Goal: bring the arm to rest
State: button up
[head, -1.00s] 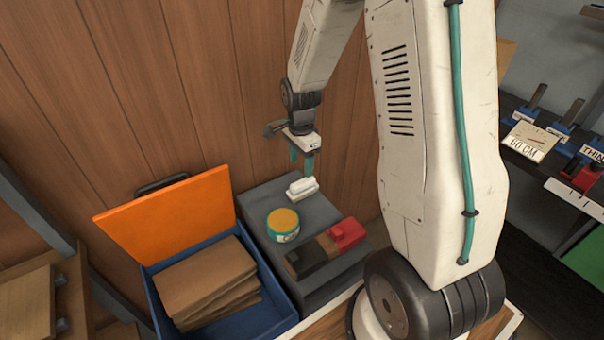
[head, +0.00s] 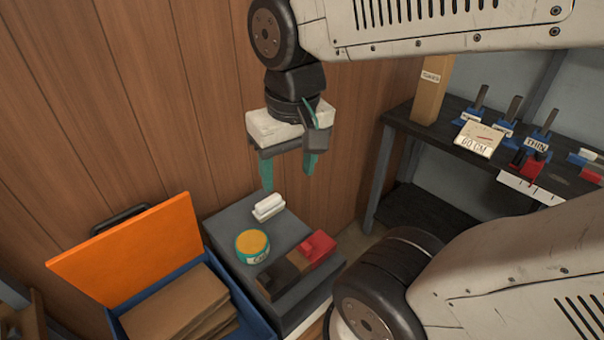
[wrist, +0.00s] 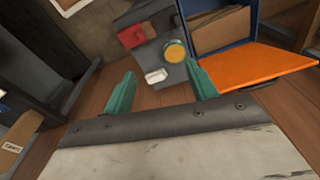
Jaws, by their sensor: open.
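My gripper (head: 289,178) is open and empty, with its teal fingers pointing down. It hangs in the air above the far end of a dark grey box top (head: 228,217), in front of the wood-plank wall. In the wrist view my gripper (wrist: 162,88) shows its two fingers wide apart with nothing between the tips. A small white block (head: 268,207) stands on the box top below the fingers, apart from them; it also shows in the wrist view (wrist: 156,77).
A yellow-lidded tin (head: 252,245) and a red and brown block (head: 312,251) share the box top. A blue box (head: 256,322) with an orange lid (head: 130,262) and brown boards (head: 180,308) stands left. A dark shelf (head: 400,121) with labelled clamps stands right.

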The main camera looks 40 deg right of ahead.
jog(key=s, duration=0.1)
jog(key=s+n, duration=0.2)
jog(key=shift+s+a+r, duration=0.15)
jog(key=shift+s+r, duration=0.05)
jog(key=shift+r, duration=0.05)
dwell(1.1)
